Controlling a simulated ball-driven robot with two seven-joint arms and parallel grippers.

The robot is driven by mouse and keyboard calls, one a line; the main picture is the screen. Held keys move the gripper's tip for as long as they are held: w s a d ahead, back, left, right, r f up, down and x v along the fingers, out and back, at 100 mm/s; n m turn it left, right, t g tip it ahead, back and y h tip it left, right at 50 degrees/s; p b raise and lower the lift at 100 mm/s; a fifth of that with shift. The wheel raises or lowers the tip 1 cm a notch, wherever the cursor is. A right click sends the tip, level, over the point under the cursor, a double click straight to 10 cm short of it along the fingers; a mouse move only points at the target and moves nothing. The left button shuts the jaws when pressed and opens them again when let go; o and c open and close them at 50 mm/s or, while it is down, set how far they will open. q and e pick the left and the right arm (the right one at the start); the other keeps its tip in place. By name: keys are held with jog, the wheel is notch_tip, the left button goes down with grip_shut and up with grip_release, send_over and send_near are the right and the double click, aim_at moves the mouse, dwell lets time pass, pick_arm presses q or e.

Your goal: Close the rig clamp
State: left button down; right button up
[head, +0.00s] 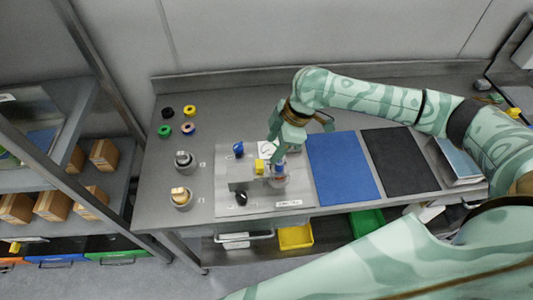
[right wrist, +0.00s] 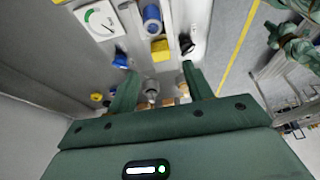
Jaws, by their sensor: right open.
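The rig stands on a light grey plate (head: 230,207) on the steel bench. It bears a yellow block (head: 260,167), a blue knob (head: 238,150), a black knob (head: 241,198) and a clear-and-blue cylinder (head: 280,174). Which part is the clamp I cannot tell for sure. My right gripper (head: 276,153) is over the rig, close to the yellow block, and partly hides the gauge behind it. In the right wrist view its open fingers (right wrist: 160,88) are empty; the yellow block (right wrist: 160,50) and black knob (right wrist: 187,45) show beyond them. My left gripper is not in view.
A blue mat (head: 342,167) and a black mat (head: 401,162) lie right of the rig. Two grey holders with fittings (head: 182,197) stand at the left, with several coloured rings (head: 189,110) behind. A yellow bin (head: 296,237) sits below the bench.

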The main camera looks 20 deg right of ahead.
jog(key=p+v, duration=0.1)
jog(key=v, duration=0.7)
jog(key=shift+s+d+r, duration=0.1)
jog(key=shift+s, duration=0.05)
